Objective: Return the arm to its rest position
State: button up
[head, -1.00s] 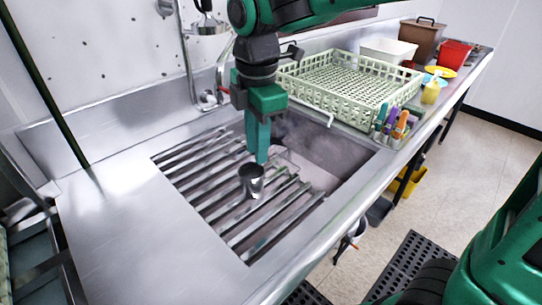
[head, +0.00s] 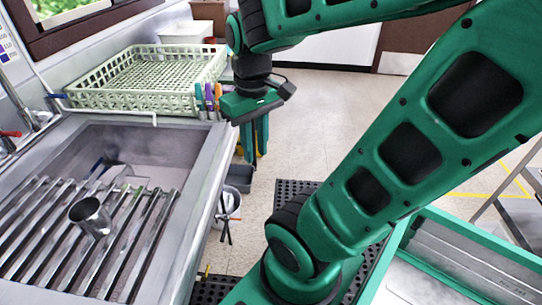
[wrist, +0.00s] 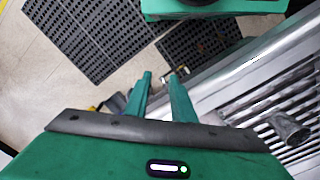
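My gripper (head: 254,145) hangs with its fingers down, over the floor just past the front edge of the sink counter. In the wrist view the two green fingers (wrist: 160,76) stand apart with nothing between them. My arm reaches across the right side of the head view, bent at the elbow. A metal cup (head: 90,217) rests tilted on the slatted rack over the sink, well away from my gripper. The cup also shows at the right of the wrist view (wrist: 290,128).
The slatted rack (head: 122,245) covers the near part of the sink. A pale green dish crate (head: 150,101) and several coloured markers (head: 207,97) are close left of my gripper. A grey bin (head: 239,178) and black perforated mats (head: 290,195) are on the floor below.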

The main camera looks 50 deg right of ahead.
jog(key=s+m, duration=0.1)
jog(key=s+d+f+m, duration=0.1)
jog(key=s, duration=0.1)
jog(key=s+d+f+m, duration=0.1)
jog(key=m, duration=0.1)
jog(key=shift+s, duration=0.4)
jog(key=shift+w+f, duration=0.2)
jog(key=shift+w, duration=0.45)
